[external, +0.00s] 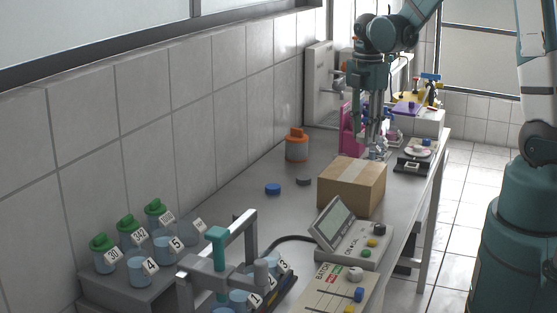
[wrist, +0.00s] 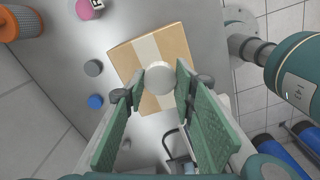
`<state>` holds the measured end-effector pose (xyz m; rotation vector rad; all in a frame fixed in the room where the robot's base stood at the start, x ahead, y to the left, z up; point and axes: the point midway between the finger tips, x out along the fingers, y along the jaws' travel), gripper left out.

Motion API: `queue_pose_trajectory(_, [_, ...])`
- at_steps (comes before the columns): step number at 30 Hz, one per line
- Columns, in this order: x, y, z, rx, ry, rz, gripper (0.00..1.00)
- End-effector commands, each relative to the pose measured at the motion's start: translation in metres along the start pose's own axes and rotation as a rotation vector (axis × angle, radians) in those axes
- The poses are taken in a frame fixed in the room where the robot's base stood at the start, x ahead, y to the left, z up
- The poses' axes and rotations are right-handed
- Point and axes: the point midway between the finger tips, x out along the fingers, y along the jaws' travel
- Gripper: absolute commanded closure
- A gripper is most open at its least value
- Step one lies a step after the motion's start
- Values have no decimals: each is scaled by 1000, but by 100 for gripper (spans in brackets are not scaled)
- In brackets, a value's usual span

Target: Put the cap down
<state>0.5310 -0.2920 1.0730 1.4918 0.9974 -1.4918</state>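A round white cap (wrist: 160,77) sits between the fingertips of my gripper (wrist: 160,80) in the wrist view, with both tips at its sides. The gripper is shut on it, and the cardboard box shows beyond it. In the external view my gripper (external: 375,152) points down just behind the box, low over the bench; the cap is too small to make out clearly there. A blue cap (external: 273,189) and a dark grey cap (external: 303,181) lie flat on the bench left of the box. They also show in the wrist view, blue (wrist: 95,101) and grey (wrist: 93,68).
The taped cardboard box (external: 350,187) stands near my gripper. An orange-lidded jar (external: 297,147) stands by the wall, and a pink rack (external: 349,130) is close behind the gripper. A console (external: 350,240) and green-capped jars (external: 130,228) are in front. Bench around the loose caps is clear.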

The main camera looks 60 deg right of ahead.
Motion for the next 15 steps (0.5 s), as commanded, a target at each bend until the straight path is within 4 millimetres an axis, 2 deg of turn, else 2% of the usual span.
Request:
queue_pose_trajectory(6, [24,0,0,0,0,0,76])
queue_pose_trajectory(15, [35,0,0,0,0,0,76])
